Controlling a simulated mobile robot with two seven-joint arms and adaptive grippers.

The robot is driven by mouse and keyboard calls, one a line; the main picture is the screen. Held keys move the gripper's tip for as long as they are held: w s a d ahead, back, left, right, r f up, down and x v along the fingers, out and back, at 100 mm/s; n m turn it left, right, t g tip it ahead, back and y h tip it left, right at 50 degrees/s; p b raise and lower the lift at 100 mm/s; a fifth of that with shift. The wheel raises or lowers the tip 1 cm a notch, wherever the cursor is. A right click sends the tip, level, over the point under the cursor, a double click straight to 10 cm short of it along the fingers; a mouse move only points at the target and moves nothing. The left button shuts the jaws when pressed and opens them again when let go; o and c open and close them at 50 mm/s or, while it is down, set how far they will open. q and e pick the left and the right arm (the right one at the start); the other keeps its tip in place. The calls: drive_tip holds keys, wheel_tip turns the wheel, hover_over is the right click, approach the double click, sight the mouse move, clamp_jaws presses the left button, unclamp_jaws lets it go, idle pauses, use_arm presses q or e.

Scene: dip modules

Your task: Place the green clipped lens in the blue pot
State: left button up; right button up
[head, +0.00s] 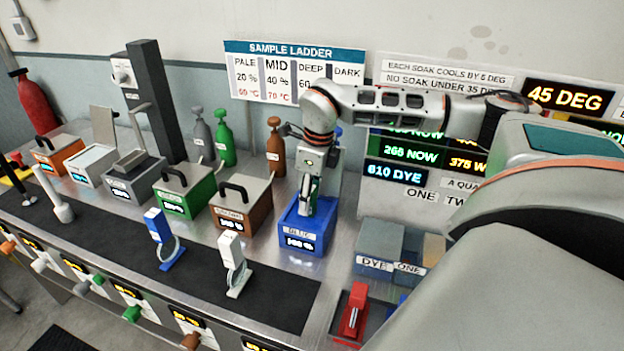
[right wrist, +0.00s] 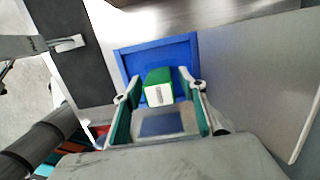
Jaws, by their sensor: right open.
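The blue pot (head: 318,238) stands at the right end of the row of pots, with its top open. My right gripper (head: 308,200) points down into the pot mouth. In the right wrist view, the green clipped lens (right wrist: 159,86) shows its green clip with a white labelled face, inside the rim of the blue pot (right wrist: 126,62). My right gripper (right wrist: 164,104) is open, one finger on each side of the clip, with visible gaps. The lens part is hard to make out. In the head view the gripper largely hides the clip. My left gripper is not in view.
A blue clipped lens (head: 160,228) and a white one (head: 233,255) stand on the dark mat (head: 200,268). A red clip (head: 354,310) sits in a tray at lower right. A lidded brown pot (head: 240,212) is left of the blue pot; DYE boxes (head: 380,245) are to its right.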

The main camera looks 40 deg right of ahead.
drive_tip(key=r, duration=0.7)
drive_tip(key=s+r, duration=0.1)
drive_tip(key=r, duration=0.3)
drive_tip(key=shift+s+d, duration=0.1)
drive_tip(key=shift+d, duration=0.2)
